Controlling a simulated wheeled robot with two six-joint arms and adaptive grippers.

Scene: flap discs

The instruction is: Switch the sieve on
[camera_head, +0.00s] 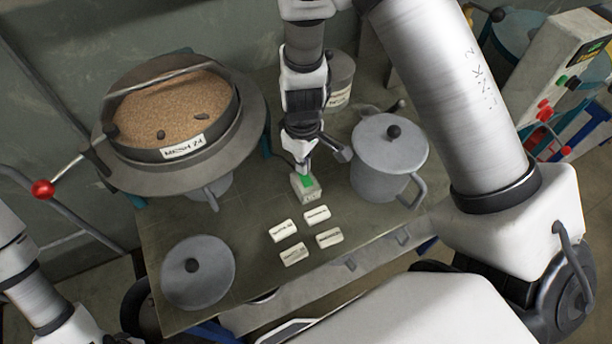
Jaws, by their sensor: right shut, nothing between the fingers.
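The sieve (185,152) stands at the back left of the table. It is a round grey pan filled with brown grain, with a label reading MESH 24 on its front. A small pale switch box (306,187) with a green top sits on the table right of the sieve. My right gripper (305,168) is shut and empty, pointing down, its tips at or just above the green top; I cannot tell whether they touch. My left arm shows at the lower left edge, but its gripper is out of view.
A lidded grey pot (381,177) stands close right of the switch box. Several small white labels (284,230) lie in front of it. A round grey lid (198,272) is at the front left. A red-knobbed lever (42,188) sticks out left of the sieve.

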